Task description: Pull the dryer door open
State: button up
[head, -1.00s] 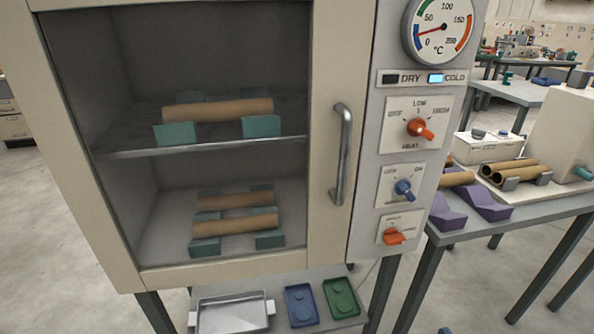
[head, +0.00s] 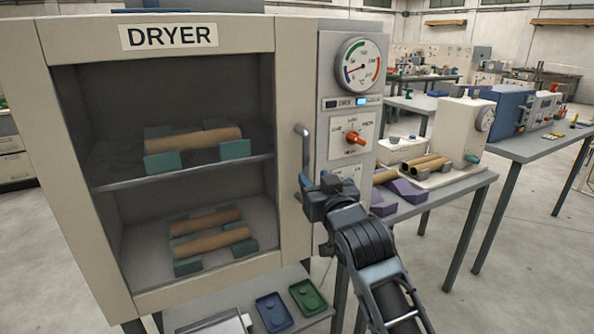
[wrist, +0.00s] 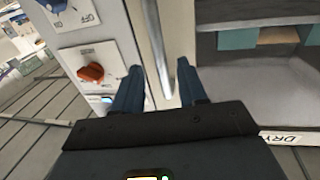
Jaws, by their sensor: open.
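The dryer door (head: 289,225) is a cream frame around a large window and looks closed against the grey control panel (head: 322,110). Its vertical metal handle (head: 300,140) is on the right edge of the door; my gripper hides its lower part in the head view. My gripper (head: 304,182) is at the lower part of the handle. In the wrist view, the handle (wrist: 158,50) runs between my two open fingers (wrist: 160,85), with a gap visible on each side. I cannot tell how deep the handle sits between them.
Cardboard tubes (head: 205,140) on teal blocks stand on two shelves behind the window. Below the dryer are a blue tray (head: 273,311) and a green tray (head: 308,297). A grey table (head: 450,185) with tubes and machines stands to the right.

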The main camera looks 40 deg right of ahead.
aim_at(307, 170)
jog(key=p+x, duration=0.1)
jog(key=x, duration=0.5)
jog(key=shift+w+d, duration=0.2)
jog(key=shift+w, duration=0.2)
grip_shut()
